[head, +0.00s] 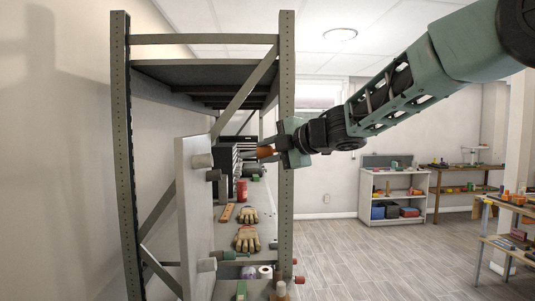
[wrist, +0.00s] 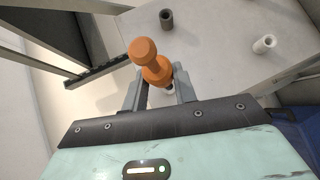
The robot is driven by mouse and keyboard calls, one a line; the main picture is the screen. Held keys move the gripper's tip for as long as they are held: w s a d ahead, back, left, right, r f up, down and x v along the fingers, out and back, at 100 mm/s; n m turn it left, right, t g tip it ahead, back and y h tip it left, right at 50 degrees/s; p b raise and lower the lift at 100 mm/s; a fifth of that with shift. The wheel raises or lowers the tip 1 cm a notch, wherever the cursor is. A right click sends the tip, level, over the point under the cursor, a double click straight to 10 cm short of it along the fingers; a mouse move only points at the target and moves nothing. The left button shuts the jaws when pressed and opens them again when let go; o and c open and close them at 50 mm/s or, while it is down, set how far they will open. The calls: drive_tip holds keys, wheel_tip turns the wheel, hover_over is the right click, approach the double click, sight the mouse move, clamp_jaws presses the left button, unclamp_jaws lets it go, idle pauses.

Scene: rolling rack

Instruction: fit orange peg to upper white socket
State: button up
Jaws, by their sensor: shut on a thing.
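My gripper (head: 274,150) is shut on the orange peg (head: 265,153), which sticks out toward the rack in the head view. In the wrist view the peg (wrist: 147,60) has a round knob end and sits between my fingers (wrist: 160,88). The upper white socket (head: 203,161) stands out near the top of a pale upright panel (head: 196,220), left of the peg and apart from it in the head view. A white socket (wrist: 264,43) and a dark one (wrist: 166,18) show on the panel in the wrist view; I cannot tell which white one it is.
A dark socket (head: 213,175) is just below the upper white one; a lower white socket (head: 207,265) is farther down. The rack's front post (head: 286,215) and diagonal brace (head: 243,90) stand near my gripper. Gloves (head: 247,238) lie on a shelf. Open floor lies right.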

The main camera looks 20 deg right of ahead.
sight(241, 155)
drive_tip(key=shift+w+a+f+b, duration=0.15)
drive_tip(key=shift+w+a, duration=0.15)
drive_tip(key=shift+a, duration=0.55)
drive_tip(key=shift+w+a+f+b, duration=0.1)
drive_tip(key=shift+w+a, duration=0.15)
drive_tip(key=shift+a, duration=0.65)
drive_tip(key=shift+w+a+f+b, duration=0.15)
drive_tip(key=shift+w+a, duration=0.15)
drive_tip(key=shift+a, duration=0.55)
drive_tip(key=shift+w+a, duration=0.1)
drive_tip(key=shift+a, duration=0.2)
drive_tip(key=shift+w+a+f, duration=0.1)
drive_tip(key=shift+w+a, duration=0.15)
drive_tip(key=shift+a, duration=0.45)
drive_tip(key=shift+w+a+f, duration=0.1)
drive_tip(key=shift+w+a, duration=0.1)
drive_tip(key=shift+a, duration=0.45)
drive_tip(key=shift+w+a, duration=0.1)
drive_tip(key=shift+a, duration=0.25)
drive_tip(key=shift+w+a+f+b, duration=0.2)
drive_tip(key=shift+a+b, duration=0.15)
drive_tip(key=shift+a, duration=0.3)
drive_tip(key=shift+a, duration=0.25)
drive_tip(key=o, duration=1.1)
drive_tip(key=shift+w, duration=0.1)
